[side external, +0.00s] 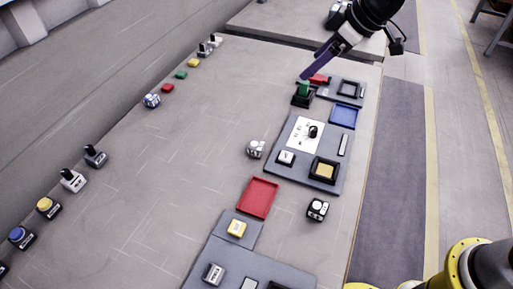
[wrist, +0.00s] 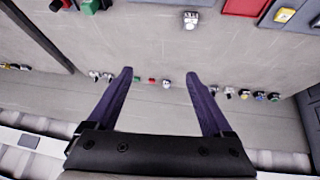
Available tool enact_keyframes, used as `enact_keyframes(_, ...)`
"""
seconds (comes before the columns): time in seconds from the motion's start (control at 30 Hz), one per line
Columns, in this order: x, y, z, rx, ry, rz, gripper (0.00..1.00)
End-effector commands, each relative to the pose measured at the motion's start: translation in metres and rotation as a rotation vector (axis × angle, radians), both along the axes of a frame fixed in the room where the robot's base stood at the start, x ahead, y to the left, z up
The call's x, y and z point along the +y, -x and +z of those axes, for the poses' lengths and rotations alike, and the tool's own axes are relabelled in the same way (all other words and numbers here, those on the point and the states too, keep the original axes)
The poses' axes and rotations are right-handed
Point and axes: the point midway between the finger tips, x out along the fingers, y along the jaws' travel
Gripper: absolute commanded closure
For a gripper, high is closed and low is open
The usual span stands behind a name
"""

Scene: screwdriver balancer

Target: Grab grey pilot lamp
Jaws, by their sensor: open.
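No part is clearly marked as the grey pilot lamp. A small grey-white block (side external: 256,149) stands on the bare bench near the middle; a similar block (wrist: 190,20) shows at the top of the wrist view. Another dark block with white round faces (side external: 317,209) sits right of the red tray. A grey-blue block (side external: 152,100) stands in the left row. My gripper (wrist: 160,73) is open and empty, its purple fingers spread wide. In the side view its fingers (side external: 303,76) appear above or beside the green-topped part; their height is unclear.
A green-topped black part (side external: 303,94) is by the fingers. A grey panel (side external: 331,182) with buttons, a red tray (side external: 258,198) and a blue tray (side external: 343,116) lie on the right. Small switches and buttons line the left edge. The bench middle (side external: 190,160) is mostly clear.

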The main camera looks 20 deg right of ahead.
Motion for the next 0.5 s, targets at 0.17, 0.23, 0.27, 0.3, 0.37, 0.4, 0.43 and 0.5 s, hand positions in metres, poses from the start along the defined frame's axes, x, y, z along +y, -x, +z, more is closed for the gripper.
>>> enact_keyframes(0.17, 0.051, -0.024, -0.077, 0.104, 0.019, 0.072, 0.15)
enact_keyframes(0.23, 0.061, -0.023, -0.101, 0.141, 0.029, 0.089, 0.15)
enact_keyframes(0.27, 0.065, -0.021, -0.109, 0.154, 0.035, 0.096, 0.15)
enact_keyframes(0.3, 0.068, -0.019, -0.119, 0.171, 0.041, 0.103, 0.15)
enact_keyframes(0.37, 0.072, -0.016, -0.128, 0.187, 0.047, 0.111, 0.15)
enact_keyframes(0.4, 0.074, -0.015, -0.133, 0.191, 0.049, 0.114, 0.15)
enact_keyframes(0.43, 0.077, -0.014, -0.136, 0.194, 0.050, 0.118, 0.15)
enact_keyframes(0.5, 0.080, -0.016, -0.143, 0.194, 0.050, 0.120, 0.15)
